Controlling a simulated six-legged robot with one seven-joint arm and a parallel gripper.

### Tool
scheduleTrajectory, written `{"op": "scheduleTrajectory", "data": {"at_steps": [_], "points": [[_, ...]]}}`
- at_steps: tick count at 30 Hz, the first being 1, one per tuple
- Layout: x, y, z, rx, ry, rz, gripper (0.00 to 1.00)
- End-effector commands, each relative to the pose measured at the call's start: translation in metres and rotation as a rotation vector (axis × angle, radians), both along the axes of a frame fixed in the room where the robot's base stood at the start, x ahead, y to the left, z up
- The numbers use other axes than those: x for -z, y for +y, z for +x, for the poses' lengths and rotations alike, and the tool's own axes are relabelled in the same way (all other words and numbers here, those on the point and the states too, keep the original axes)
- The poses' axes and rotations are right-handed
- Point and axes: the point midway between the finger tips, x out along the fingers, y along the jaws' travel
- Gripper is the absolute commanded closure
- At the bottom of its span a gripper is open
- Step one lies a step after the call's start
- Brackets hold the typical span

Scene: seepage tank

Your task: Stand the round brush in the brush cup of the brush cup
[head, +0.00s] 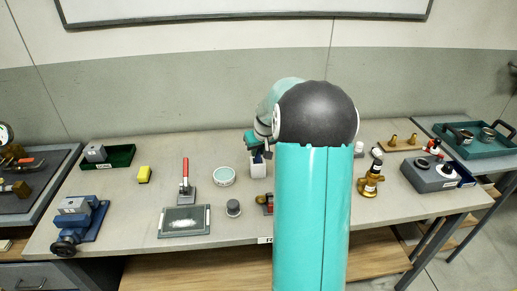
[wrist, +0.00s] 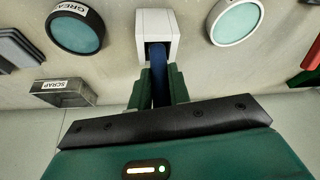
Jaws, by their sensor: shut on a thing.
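The round brush shows as a dark blue shaft (wrist: 158,72) between my gripper's fingers in the wrist view. My gripper (wrist: 157,92) is shut on it. The white brush cup (wrist: 156,24) stands just beyond the fingertips, and the far end of the shaft lies at the cup's dark opening. I cannot tell how deep it sits. In the head view the brush cup (head: 257,171) stands at mid-bench, with my gripper (head: 257,152) right above it. My arm hides part of this area, and the brush's head is not visible.
Near the cup are a teal-topped white dish (head: 223,176), a dark round pot (head: 233,208) and a red-handled clamp (head: 186,178). A framed grey plate (head: 184,222) lies at the front left. Brass fittings (head: 370,180) stand right of my arm. The bench behind the dish is clear.

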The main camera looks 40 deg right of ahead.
Motion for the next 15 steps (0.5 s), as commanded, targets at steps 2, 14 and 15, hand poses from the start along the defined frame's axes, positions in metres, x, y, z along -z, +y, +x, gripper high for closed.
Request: {"op": "scheduleTrajectory", "data": {"at_steps": [2, 14, 15], "points": [[0.0020, 0.0001, -0.0001, 0.000, 0.000, 0.000, 1.00], [0.0011, 0.0001, -0.0002, 0.000, 0.000, 0.000, 0.56], [0.0001, 0.0002, -0.0005, 0.000, 0.000, 0.000, 0.56]]}}
